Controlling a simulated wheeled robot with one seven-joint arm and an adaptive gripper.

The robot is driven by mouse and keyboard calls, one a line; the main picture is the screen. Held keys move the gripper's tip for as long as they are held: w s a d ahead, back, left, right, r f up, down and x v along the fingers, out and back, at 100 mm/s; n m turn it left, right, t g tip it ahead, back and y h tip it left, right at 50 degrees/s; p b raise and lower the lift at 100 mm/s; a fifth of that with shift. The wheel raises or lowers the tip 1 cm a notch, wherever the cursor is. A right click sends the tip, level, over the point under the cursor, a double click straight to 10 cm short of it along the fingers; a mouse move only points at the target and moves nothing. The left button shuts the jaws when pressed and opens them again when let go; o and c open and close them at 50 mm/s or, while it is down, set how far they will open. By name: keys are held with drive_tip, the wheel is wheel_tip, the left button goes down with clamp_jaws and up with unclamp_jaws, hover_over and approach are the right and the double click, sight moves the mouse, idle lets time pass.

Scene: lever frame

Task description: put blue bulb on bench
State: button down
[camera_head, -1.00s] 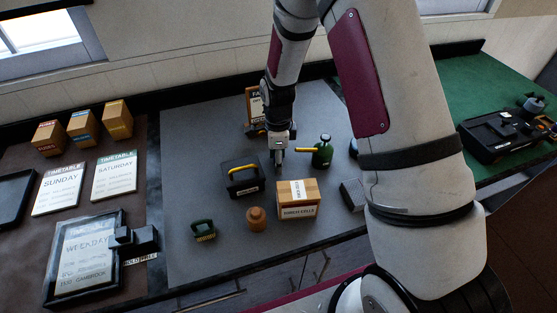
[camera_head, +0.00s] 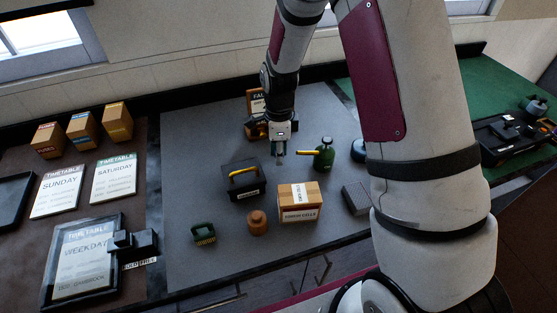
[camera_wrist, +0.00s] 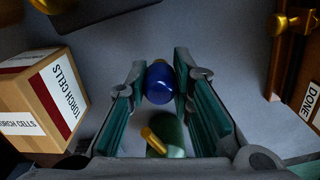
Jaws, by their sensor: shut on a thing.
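The blue bulb (camera_wrist: 160,84) is round and glossy with a brass-coloured base. It sits between the teal pads of my gripper (camera_wrist: 160,98) in the wrist view, and the gripper is shut on it. In the head view my gripper (camera_head: 281,155) is above the grey bench top (camera_head: 195,140), behind the torch cells box and left of a green oil can. The bulb is too small to make out clearly there.
Bare bench lies left of the case.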

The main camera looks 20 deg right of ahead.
wheel_tip(320, 180, up, 6)
drive_tip(key=shift+r+b, duration=0.1)
drive_tip(key=shift+b, duration=0.2)
drive_tip(key=w+f+n, duration=0.1)
drive_tip(key=w+n, duration=0.1)
drive_tip(key=n, duration=0.5)
drive_tip(key=w+f+n, duration=0.1)
drive_tip(key=w+n, duration=0.1)
drive_tip(key=n, duration=0.5)
drive_tip(key=w+d+f+n, duration=0.1)
drive_tip(key=w+f+n, duration=0.1)
drive_tip(key=n, duration=0.5)
drive_tip(key=shift+w, duration=0.1)
drive_tip(key=shift+r, duration=0.1)
wheel_tip(320, 180, up, 4)
drive_tip(key=m+b, duration=0.3)
drive_tip(key=b, duration=0.4)
hover_over(289, 168)
wheel_tip(289, 168, down, 10)
drive_tip(key=shift+f, duration=0.1)
drive_tip(key=shift+f, duration=0.1)
